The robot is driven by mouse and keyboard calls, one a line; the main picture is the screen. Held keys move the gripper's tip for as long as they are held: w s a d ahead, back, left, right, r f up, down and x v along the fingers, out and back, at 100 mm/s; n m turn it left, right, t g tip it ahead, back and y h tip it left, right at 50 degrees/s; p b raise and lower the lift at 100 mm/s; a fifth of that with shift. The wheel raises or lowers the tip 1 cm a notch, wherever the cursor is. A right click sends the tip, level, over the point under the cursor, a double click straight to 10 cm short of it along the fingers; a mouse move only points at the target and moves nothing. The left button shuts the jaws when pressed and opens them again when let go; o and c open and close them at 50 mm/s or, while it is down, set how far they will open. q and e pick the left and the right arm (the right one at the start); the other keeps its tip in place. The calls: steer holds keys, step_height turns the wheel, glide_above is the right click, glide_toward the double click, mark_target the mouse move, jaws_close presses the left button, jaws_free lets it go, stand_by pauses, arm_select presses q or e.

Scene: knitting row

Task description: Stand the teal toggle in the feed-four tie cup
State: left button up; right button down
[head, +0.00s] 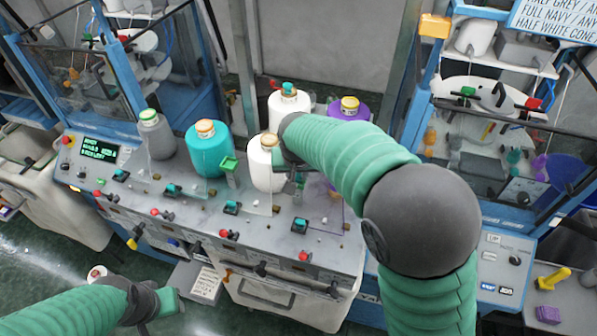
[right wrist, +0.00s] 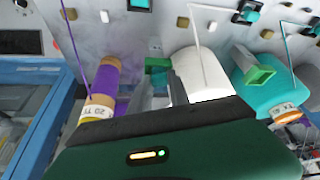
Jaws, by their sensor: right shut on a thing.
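My right gripper (right wrist: 160,92) reaches down between the white cone (right wrist: 203,75) and the purple cone (right wrist: 103,78). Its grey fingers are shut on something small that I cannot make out. A green cup-like holder (right wrist: 158,65) shows just beyond the fingertips, partly hidden; whether it touches them I cannot tell. In the head view my right gripper (head: 294,182) is beside the front white cone (head: 266,166), largely covered by my arm. I cannot pick out a loose teal toggle. My left gripper (head: 160,302) is low at the left, away from the machine; its jaw opening is unclear.
A similar green holder (head: 229,164) stands beside the teal cone (head: 208,150). A grey cone (head: 156,136) is further left, and white and purple cones stand behind. Teal-topped switches (head: 232,208) and red knobs (head: 229,234) line the panel's front. Thin yarns run up from the panel.

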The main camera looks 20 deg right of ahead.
steer(key=shift+a+f, duration=0.1)
steer(key=shift+f, duration=0.05)
steer(key=shift+s, duration=0.15)
steer(key=c, duration=1.2)
jaws_free()
steer(key=shift+d+f, duration=0.1)
steer(key=shift+d, duration=0.1)
steer(key=shift+o, duration=0.2)
steer(key=shift+a+r+b, duration=0.15)
steer(key=shift+r+b, duration=0.1)
steer(key=shift+b, duration=0.05)
steer(key=b+v, duration=0.3)
steer(key=v, duration=1.3)
steer(key=shift+r+b, duration=0.3)
steer(key=shift+b, duration=0.05)
steer(key=shift+s, duration=0.1)
